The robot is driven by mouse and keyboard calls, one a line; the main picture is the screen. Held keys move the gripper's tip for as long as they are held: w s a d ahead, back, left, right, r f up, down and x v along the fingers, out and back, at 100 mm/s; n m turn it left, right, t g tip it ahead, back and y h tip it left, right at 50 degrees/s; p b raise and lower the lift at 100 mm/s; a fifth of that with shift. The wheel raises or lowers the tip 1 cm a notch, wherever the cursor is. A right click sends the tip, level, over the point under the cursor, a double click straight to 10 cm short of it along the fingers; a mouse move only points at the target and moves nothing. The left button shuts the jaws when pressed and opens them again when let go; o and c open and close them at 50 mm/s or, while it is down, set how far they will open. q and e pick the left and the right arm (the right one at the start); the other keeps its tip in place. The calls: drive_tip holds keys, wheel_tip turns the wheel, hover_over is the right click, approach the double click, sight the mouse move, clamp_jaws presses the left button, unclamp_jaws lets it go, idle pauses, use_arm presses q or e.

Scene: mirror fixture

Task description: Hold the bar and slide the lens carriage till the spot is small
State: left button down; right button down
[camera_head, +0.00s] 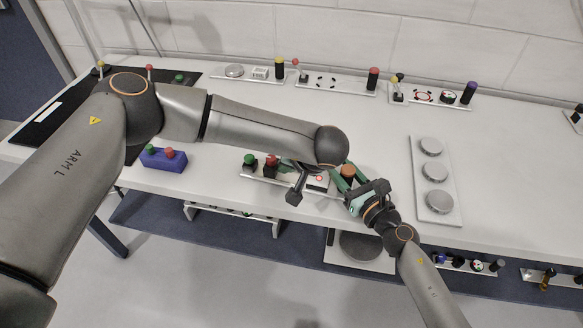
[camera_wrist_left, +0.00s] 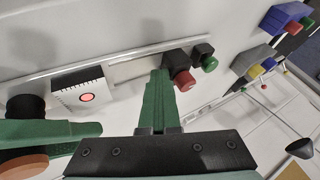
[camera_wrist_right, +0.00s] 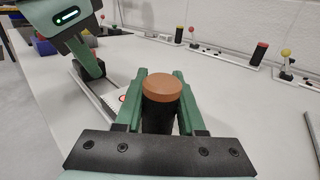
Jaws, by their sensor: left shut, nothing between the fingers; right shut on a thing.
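A pale bar (camera_head: 257,173) lies along the bench's front edge; it also shows in the left wrist view (camera_wrist_left: 135,68). On it stand a green knob (camera_wrist_left: 209,63) and a red knob (camera_wrist_left: 185,81) on dark blocks. A white screen (camera_wrist_left: 66,85) carries a red spot (camera_wrist_left: 87,97), a small round disc. I cannot tell which knob belongs to the lens carriage. My right gripper (camera_wrist_right: 163,90) is shut on a brown-capped black post (camera_wrist_right: 162,105) at the bar's right end. My left gripper (camera_wrist_left: 159,82) is shut and empty, its tips beside the red knob; my left arm mostly hides it in the head view.
A blue box with green and red knobs (camera_head: 165,161) stands left of the bar. A pale plate with several grey discs (camera_head: 436,205) lies to the right. Several small fixtures line the back, including a black post with a red cap (camera_head: 373,77). The bench middle is clear.

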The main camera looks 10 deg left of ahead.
use_arm(q)
drive_tip(key=v, duration=0.9)
drive_tip(key=n+g+h, duration=0.6)
drive_tip(key=n+h, duration=0.4)
drive_tip(key=n, duration=0.7)
hover_over(256, 170)
wheel_tip(256, 170, down, 6)
drive_tip(key=shift+f, duration=0.1)
